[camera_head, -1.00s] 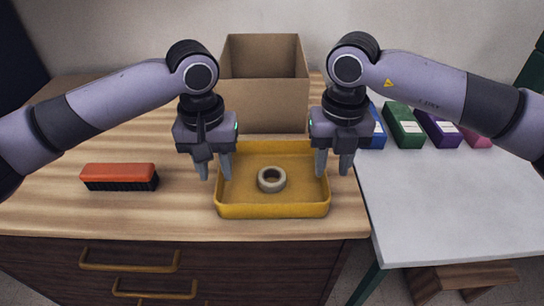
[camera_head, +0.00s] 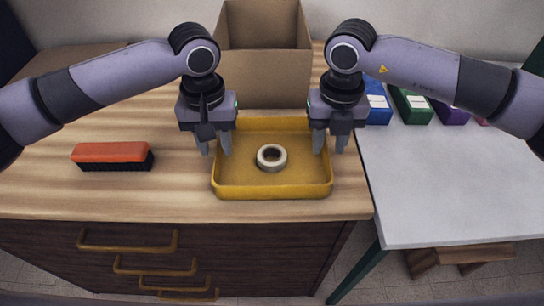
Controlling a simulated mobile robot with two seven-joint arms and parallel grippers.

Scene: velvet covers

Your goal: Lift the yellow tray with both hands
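The yellow tray (camera_head: 272,190) sits on the wooden tabletop near its front edge. A pale ring, like a roll of tape (camera_head: 272,158), lies inside it. My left gripper (camera_head: 214,145) is at the tray's left wall, its fingers apart, one outside the wall and one over the inside. My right gripper (camera_head: 330,143) is at the right wall in the same way, with one finger inside and one outside. A gap shows between the fingers of each gripper. The exact fingertip height against the walls is hard to tell.
A cardboard box (camera_head: 264,80) stands close behind the tray. A red brush (camera_head: 112,156) lies to the left. Blue (camera_head: 378,108), green (camera_head: 411,105) and purple boxes stand on the white table (camera_head: 450,190) at right. Bare wood lies between brush and tray.

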